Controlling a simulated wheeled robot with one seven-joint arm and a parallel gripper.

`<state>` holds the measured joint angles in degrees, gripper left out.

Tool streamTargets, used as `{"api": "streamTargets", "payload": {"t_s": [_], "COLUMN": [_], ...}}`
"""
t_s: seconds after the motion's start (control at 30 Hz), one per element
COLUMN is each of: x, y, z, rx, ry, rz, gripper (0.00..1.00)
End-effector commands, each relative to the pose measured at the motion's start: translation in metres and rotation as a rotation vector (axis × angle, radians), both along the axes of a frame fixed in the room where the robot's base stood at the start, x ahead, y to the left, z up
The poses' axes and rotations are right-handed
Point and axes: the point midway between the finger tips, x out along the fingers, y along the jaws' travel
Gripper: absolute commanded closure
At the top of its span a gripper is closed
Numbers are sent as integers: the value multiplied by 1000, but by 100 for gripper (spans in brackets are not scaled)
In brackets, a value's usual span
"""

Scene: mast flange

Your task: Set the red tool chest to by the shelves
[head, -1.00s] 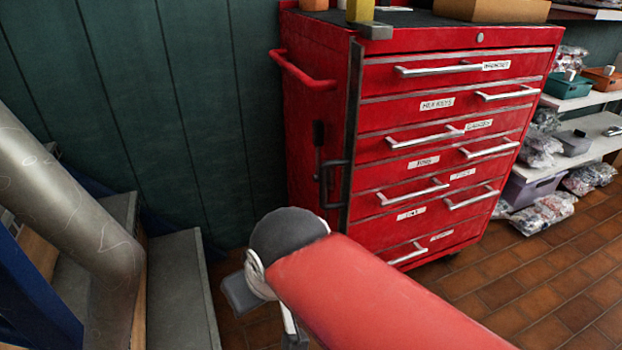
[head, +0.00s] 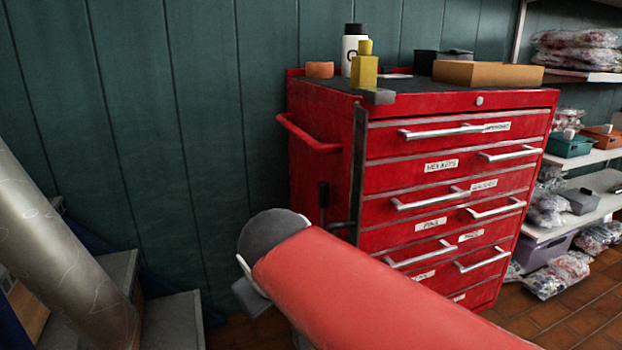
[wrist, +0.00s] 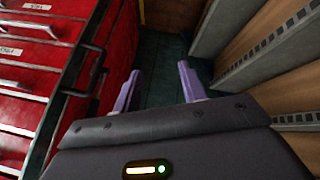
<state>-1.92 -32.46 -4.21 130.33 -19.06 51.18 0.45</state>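The red tool chest (head: 395,165) stands against the green wall, its labelled drawers shut, with a red push handle (head: 308,135) on its left side. My red arm crosses in front of its lower left part and hides it. In the wrist view the chest (wrist: 92,60) is at the left, with a dark side handle (wrist: 88,72) near my gripper. My gripper (wrist: 157,85) is open, its two purple fingers apart with nothing between them. The shelves (head: 590,155) stand at the right of the chest and hold bins and bagged parts.
A bottle (head: 353,45), yellow blocks (head: 364,70), an orange roll (head: 320,70) and a cardboard tray (head: 487,73) sit on the chest top. A grey pipe (head: 60,255) and grey steps (head: 172,320) are at the left. Brown floor tiles show at lower right.

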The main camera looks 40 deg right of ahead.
Motion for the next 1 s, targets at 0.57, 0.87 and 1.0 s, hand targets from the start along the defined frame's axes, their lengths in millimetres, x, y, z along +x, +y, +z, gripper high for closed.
{"api": "streamTargets", "payload": {"t_s": [0.57, 0.87, 1.0], "x": [204, 224, 235], "y": [-168, -199, -218], "z": [149, 151, 148], "rx": [-1071, -1097, -1097], "ry": [-47, -42, -43], "rz": [-43, -46, -46], "gripper": [57, 57, 57]}}
